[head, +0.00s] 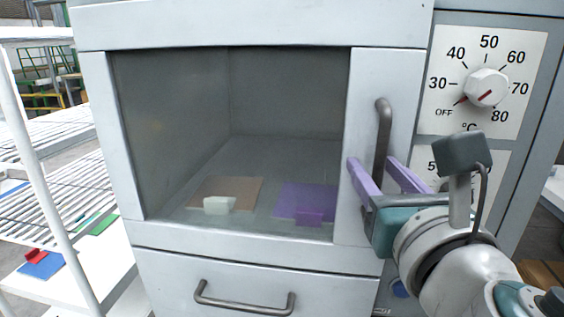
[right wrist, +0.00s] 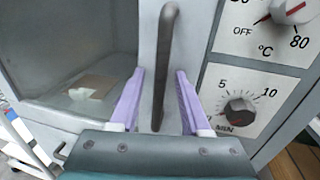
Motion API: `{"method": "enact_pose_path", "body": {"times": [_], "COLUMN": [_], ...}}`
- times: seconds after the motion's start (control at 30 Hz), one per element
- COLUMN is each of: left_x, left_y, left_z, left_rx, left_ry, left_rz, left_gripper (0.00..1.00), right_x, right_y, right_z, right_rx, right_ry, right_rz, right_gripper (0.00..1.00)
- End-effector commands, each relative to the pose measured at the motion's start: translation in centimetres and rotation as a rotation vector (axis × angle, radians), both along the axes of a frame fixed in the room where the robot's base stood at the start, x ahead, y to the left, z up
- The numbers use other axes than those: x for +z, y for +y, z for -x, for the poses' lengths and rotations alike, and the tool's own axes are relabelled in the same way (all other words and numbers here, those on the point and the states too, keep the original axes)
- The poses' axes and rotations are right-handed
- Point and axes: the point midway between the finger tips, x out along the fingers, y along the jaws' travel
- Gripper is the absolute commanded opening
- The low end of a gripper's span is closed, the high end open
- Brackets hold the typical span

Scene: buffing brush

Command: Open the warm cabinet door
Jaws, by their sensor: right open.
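The warm cabinet door (head: 232,257) is a light grey frame around a large glass window, and it looks closed. Its upright grey bar handle (head: 382,140) is on the door's right side. My right gripper (head: 375,174) is open, with its two purple fingers on either side of the handle's lower part. In the right wrist view the handle (right wrist: 166,60) runs between the spread fingers (right wrist: 158,90), with a gap on each side. My left gripper is not in view.
Through the glass I see a brown mat (head: 240,187) and a purple mat (head: 300,197), each with a small block. A drawer handle (head: 245,303) is below. A temperature dial (head: 487,88) is to the right. White shelves (head: 60,170) stand at left.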

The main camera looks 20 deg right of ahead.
Motion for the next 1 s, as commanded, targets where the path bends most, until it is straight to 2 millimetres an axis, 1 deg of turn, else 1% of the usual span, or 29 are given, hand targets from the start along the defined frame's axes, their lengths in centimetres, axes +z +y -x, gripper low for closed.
{"method": "enact_pose_path", "body": {"times": [0.1, 0.5, 0.53, 1.0], "left_x": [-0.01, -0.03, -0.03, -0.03], "left_y": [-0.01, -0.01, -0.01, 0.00], "left_z": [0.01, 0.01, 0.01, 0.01], "left_rx": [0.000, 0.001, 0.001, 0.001], "left_ry": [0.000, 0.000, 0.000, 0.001], "left_rz": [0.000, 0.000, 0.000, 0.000], "left_gripper": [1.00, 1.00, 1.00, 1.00], "right_x": [0.00, 0.01, 0.01, 0.02], "right_y": [-0.01, 0.01, 0.01, 0.01], "right_z": [0.01, 0.04, 0.04, 0.04], "right_rx": [0.000, 0.000, 0.000, 0.000], "right_ry": [0.000, -0.001, -0.001, -0.001], "right_rz": [0.000, 0.000, 0.000, 0.000], "right_gripper": [0.47, 0.02, 0.00, 0.00]}}
